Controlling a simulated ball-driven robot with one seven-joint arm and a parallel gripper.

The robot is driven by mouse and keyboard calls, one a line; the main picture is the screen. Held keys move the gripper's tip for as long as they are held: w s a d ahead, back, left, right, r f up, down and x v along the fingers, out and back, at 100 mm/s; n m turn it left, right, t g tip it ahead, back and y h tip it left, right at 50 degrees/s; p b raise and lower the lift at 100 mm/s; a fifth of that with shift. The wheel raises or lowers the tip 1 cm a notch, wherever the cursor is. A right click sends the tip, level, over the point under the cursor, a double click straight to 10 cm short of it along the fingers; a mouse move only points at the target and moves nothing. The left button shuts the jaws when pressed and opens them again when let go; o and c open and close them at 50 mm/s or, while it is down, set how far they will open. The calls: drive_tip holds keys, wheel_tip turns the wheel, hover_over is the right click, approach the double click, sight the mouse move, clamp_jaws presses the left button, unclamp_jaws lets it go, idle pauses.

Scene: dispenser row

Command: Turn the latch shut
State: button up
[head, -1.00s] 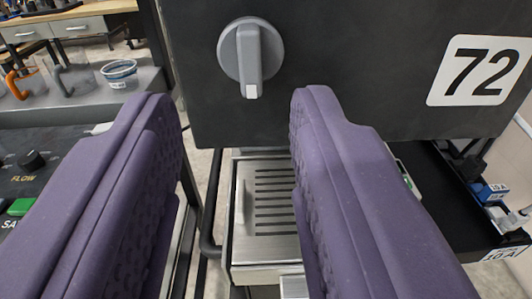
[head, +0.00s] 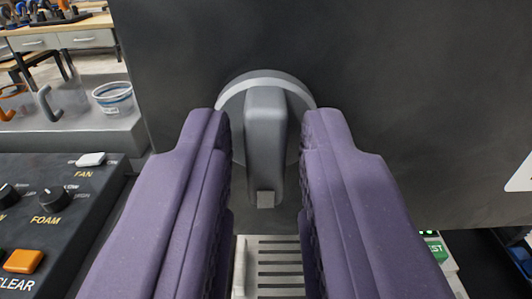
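The latch (head: 266,135) is a grey bar handle with a pale tip, on a round grey base on the dark panel (head: 420,90). The handle points straight down. My gripper (head: 265,118) has two purple fingers, one on each side of the handle. The fingers are open, with a visible gap on both sides of the handle, wider on the right near the tip. The fingers cover parts of the base's left and right edges.
A slotted metal tray (head: 280,265) lies below the panel. A control panel with a FOAM knob (head: 54,199) and an orange button (head: 22,261) is at the left. A green button (head: 434,249) shows at lower right.

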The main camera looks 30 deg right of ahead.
clamp_jaws()
drive_tip(key=shift+n, duration=0.3)
drive_tip(key=n+p, duration=0.3)
drive_tip(key=shift+a+r, duration=0.1)
drive_tip(key=n+p, duration=0.3)
drive_tip(key=n, duration=0.2)
drive_tip(key=n+p, duration=0.3)
drive_tip(key=n, duration=0.1)
drive_tip(key=shift+w+a+n, duration=0.1)
drive_tip(key=shift+n, duration=0.2)
drive_tip(key=shift+f+n+p, duration=0.15)
drive_tip(key=shift+n+p, duration=0.55)
drive_tip(key=shift+n, duration=0.45)
drive_tip(key=shift+f+n+p, duration=0.15)
drive_tip(key=shift+n+p, duration=0.55)
drive_tip(key=shift+n, duration=0.45)
